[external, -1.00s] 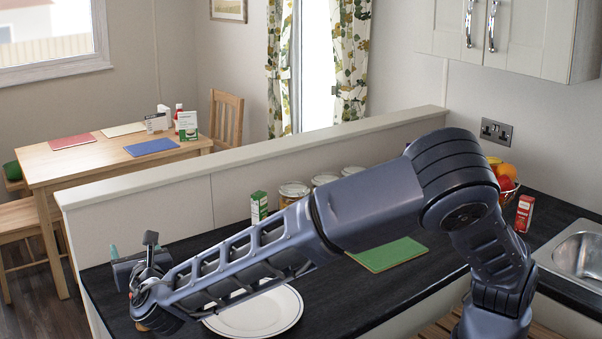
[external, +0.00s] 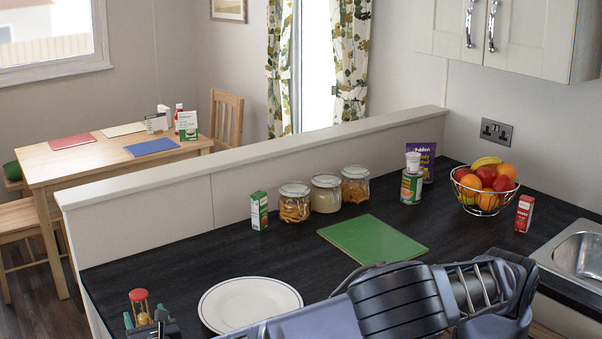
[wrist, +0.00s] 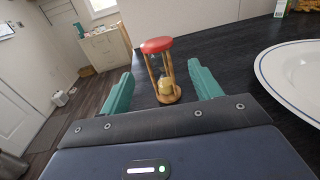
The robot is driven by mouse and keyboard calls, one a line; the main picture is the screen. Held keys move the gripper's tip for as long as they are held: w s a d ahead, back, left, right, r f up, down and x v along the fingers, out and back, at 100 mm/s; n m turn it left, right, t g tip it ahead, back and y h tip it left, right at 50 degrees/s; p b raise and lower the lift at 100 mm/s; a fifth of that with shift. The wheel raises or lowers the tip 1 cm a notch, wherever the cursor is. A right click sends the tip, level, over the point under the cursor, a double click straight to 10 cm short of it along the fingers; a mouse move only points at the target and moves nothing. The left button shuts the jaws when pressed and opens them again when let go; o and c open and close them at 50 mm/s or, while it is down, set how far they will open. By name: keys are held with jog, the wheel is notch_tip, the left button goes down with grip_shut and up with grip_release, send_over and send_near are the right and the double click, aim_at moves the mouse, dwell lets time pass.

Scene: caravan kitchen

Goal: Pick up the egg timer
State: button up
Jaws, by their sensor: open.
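The egg timer (wrist: 160,70) stands upright on the dark worktop in the wrist view, with a red top, wooden posts and a yellowish glass bulb. It lies between and just beyond the two teal fingers of my gripper (wrist: 160,92), which are open and empty. In the external view the egg timer's red top (external: 138,295) shows at the lower left, and my gripper (external: 142,322) is right by it, partly cut off by the bottom edge. I cannot tell from there whether the fingers touch the timer.
A white plate (external: 250,303) lies just right of the timer. A green board (external: 372,240), several jars (external: 326,194), a small green carton (external: 259,211) and a fruit bowl (external: 485,187) stand farther along the worktop (external: 300,248). The worktop's left edge is close to the timer.

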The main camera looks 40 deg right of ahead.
aim_at(138, 295)
jog(key=shift+w+d+r, duration=0.1)
jog(key=shift+w+d, duration=0.1)
jog(key=shift+w, duration=1.05)
jog(key=shift+w+d+r, duration=0.15)
jog(key=shift+w+d, duration=0.1)
jog(key=shift+w, duration=1.05)
jog(key=shift+w+d+r, duration=0.1)
jog(key=shift+w+d, duration=0.1)
jog(key=shift+w, duration=1.05)
jog(key=c, duration=1.1)
jog(key=shift+r, duration=0.1)
